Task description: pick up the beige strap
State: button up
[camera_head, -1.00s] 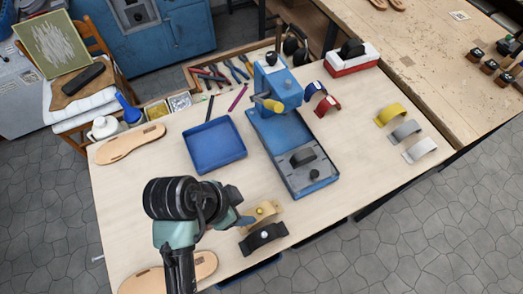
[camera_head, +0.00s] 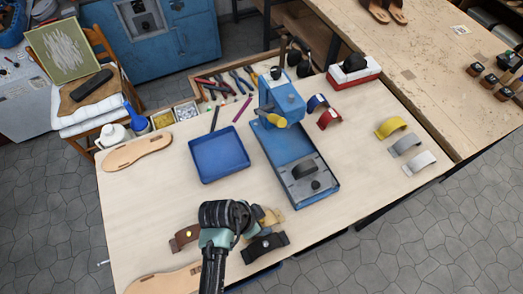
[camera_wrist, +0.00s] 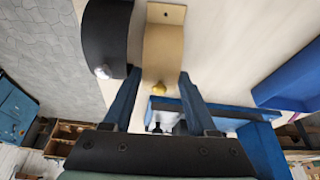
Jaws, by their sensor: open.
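The beige strap (camera_head: 272,217) lies on the table near its front edge, partly hidden by my arm in the head view. In the wrist view the beige strap (camera_wrist: 163,50) is an arched tan band with a hole at one end and a yellow knob, in line with the gap between my fingers. My gripper (camera_wrist: 158,88) is open and empty, its blue fingers pointing at the strap, with the knob end close to the gap. In the head view the fingers are largely hidden by the wrist.
A black strap (camera_head: 264,245) lies right beside the beige one, also in the wrist view (camera_wrist: 106,35). A brown strap (camera_head: 184,237) lies left of my wrist. A blue tray (camera_head: 218,154) and a blue press (camera_head: 300,165) stand behind. The table's right-hand front area is clear.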

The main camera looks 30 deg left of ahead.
jog(key=shift+w+f, duration=0.1)
jog(key=shift+f, duration=0.25)
grip_shut()
